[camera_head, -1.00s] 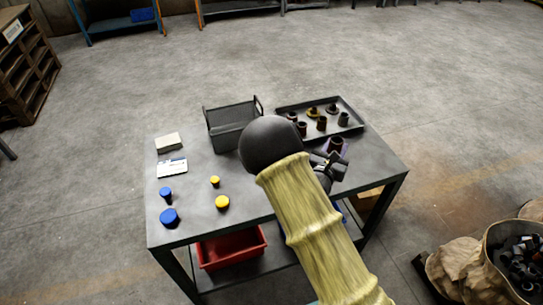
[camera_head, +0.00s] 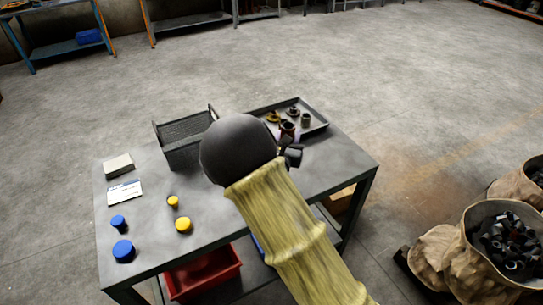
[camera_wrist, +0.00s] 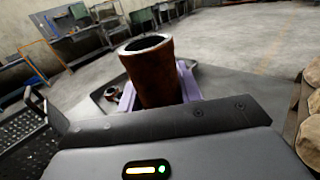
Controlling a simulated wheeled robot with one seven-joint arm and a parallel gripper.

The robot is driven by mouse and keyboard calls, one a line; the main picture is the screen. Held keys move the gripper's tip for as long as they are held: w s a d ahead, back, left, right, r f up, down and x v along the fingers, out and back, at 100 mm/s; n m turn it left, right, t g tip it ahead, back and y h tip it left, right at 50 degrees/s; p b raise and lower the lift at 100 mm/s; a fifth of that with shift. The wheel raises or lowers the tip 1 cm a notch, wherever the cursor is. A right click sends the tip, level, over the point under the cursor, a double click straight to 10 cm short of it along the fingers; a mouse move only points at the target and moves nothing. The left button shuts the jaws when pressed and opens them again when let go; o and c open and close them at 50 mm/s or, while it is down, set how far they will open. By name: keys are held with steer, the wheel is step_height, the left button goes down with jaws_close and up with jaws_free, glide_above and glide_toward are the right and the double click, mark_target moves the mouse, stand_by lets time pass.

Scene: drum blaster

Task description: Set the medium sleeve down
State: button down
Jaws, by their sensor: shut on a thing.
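The brown, hollow medium sleeve (camera_wrist: 152,72) stands roughly upright in the wrist view, its open end up. Lilac pieces flank its lower part, and its bottom is hidden behind my gripper housing. In the head view the sleeve (camera_head: 288,130) shows at the near edge of the grey tray (camera_head: 318,127). My gripper (camera_head: 290,146) is shut on the sleeve, its fingers mostly hidden by my arm. I cannot tell whether the sleeve touches the tray or table.
A dark mesh basket (camera_head: 185,145) stands left of my arm on the table (camera_head: 145,235). Blue caps (camera_head: 123,251) and yellow caps (camera_head: 183,225) stand at front left. The table's right part is clear.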

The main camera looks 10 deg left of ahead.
step_height(320, 180, down, 3)
steer(key=shift+a+f, duration=0.1)
steer(key=shift+w+d+f+b, duration=0.15)
steer(key=shift+f+b, duration=0.45)
steer(key=shift+f, duration=1.3)
steer(key=shift+r, duration=0.1)
steer(key=c, duration=0.9)
jaws_free()
steer(key=shift+f, duration=0.2)
steer(key=shift+c, duration=0.2)
steer(key=shift+s+r, duration=0.15)
steer(key=shift+s, duration=0.05)
steer(key=s, duration=0.4)
steer(key=s+a, duration=0.1)
steer(key=s, duration=0.3)
steer(key=s+a+p, duration=0.1)
steer(key=s, duration=0.2)
steer(key=shift+s+a, duration=0.2)
steer(key=shift+s, duration=0.2)
